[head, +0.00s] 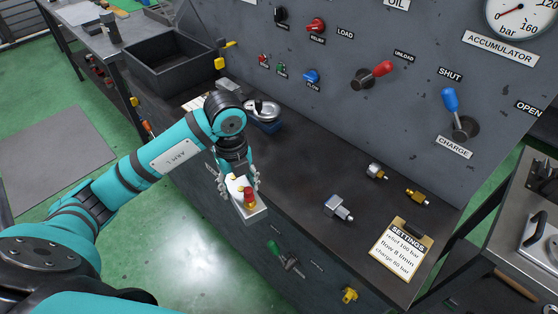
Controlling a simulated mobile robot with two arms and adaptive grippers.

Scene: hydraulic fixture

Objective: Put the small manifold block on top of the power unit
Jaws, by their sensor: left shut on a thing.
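My left gripper (238,188) points down and is shut on the small manifold block (249,211), a pale metal block with a red cap and brass-yellow fittings. The block is held over the front edge of the dark bench top, and the fingers hide part of its sides. I cannot clearly identify the power unit in the head view. My right gripper is not in view.
The lever panel (340,35) rises behind. An open dark bin (172,62) stands left; a steel bench (515,220) stands right.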

